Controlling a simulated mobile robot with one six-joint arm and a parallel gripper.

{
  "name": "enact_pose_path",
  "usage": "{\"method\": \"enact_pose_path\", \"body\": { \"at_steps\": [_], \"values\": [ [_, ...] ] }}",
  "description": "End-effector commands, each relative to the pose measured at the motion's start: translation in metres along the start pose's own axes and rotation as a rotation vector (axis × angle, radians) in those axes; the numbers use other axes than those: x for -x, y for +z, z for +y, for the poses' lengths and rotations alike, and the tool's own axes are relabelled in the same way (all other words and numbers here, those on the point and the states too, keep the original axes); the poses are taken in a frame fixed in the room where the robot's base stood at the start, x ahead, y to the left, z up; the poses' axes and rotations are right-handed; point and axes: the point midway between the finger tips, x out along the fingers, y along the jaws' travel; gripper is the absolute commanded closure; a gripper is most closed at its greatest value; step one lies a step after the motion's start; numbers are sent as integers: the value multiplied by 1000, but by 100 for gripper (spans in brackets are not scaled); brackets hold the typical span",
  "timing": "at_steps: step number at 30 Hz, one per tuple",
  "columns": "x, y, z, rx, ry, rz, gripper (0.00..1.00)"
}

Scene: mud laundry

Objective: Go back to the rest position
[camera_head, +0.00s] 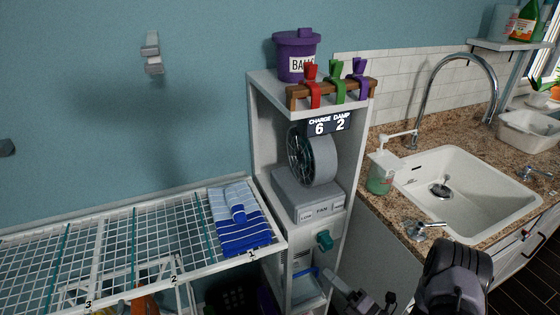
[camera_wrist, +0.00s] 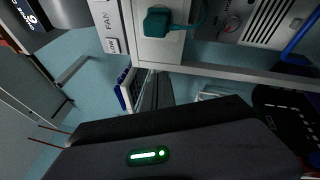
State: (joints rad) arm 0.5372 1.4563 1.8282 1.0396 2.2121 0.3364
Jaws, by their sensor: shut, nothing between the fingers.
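My gripper (camera_head: 345,288) shows at the bottom of the head view, low in front of the white shelf unit (camera_head: 258,140). It is shut and empty, and part of it is cut off by the lower edge. My dark arm (camera_head: 456,280) stands to its right, in front of the counter. In the wrist view a dark body with a green light bar fills the lower part, and the fingertips cannot be made out clearly.
A wire rack (camera_head: 150,245) with folded blue striped towels (camera_head: 238,215) is at left. A granite counter (camera_head: 405,207) with a sink (camera_head: 480,190) is at right.

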Motion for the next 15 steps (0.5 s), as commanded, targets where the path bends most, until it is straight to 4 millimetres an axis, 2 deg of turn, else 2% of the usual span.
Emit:
{"method": "enact_pose_path", "body": {
  "at_steps": [1, 5, 8, 9, 12, 15],
  "values": [
    [-12, 1, 20, 57, 20, 64, 100],
    [-38, -10, 81, 245, 83, 277, 100],
    [-52, -30, 136, 443, 145, 484, 100],
    [-54, -41, 161, 544, 174, 581, 100],
    [-46, -76, 226, 866, 266, 867, 100],
    [-18, -107, 276, 1245, 362, 1157, 100]
  ]
}}
